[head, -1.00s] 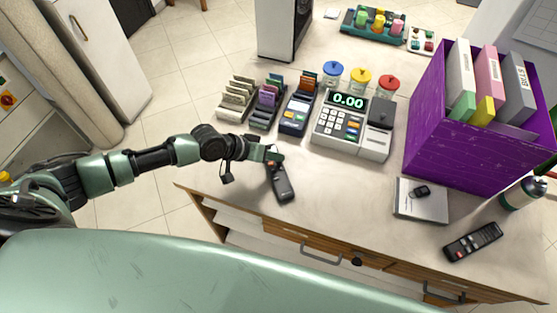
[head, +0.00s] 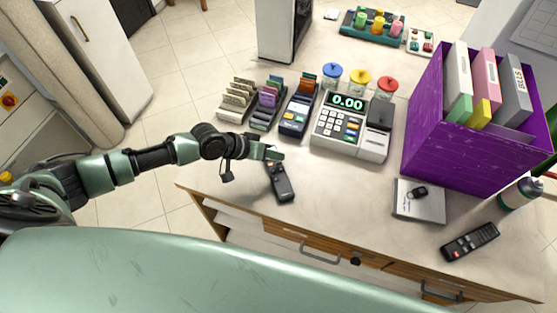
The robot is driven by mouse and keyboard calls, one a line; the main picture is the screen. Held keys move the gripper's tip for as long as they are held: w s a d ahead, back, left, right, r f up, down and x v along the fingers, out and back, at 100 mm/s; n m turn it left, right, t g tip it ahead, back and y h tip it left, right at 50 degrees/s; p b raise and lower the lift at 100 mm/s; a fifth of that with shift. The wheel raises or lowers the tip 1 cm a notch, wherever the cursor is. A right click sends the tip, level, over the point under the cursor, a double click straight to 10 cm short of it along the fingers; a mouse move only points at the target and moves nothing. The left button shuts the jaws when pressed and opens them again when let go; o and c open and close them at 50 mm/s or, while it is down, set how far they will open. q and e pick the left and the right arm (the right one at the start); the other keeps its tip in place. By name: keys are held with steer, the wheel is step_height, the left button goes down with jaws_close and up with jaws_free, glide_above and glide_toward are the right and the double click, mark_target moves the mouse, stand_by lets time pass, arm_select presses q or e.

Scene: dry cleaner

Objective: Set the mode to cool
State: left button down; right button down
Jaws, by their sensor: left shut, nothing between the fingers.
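A dark grey handset (head: 280,182), which looks like a remote control, lies on the counter near its front left edge. A reddish button shows near its upper end. A second black remote (head: 470,242) with rows of buttons and a red one lies at the counter's front right. No mode display can be read on either. My left gripper (head: 278,154) is shut and empty, just beyond the upper end of the grey handset. Whether it touches the handset is hard to tell. My right gripper is not in view.
A cash register (head: 350,120) reading 0.00, a card terminal (head: 298,115) and card racks (head: 236,98) stand behind the handset. A purple box (head: 465,150) of binders stands at right, near a notepad with a key fob (head: 418,192). The counter's middle front is clear.

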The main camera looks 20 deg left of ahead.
mark_target(275, 164)
arm_select(q)
step_height(275, 164, up, 5)
steer(key=p, duration=0.4)
steer(key=shift+p, duration=0.3)
stand_by(0.4)
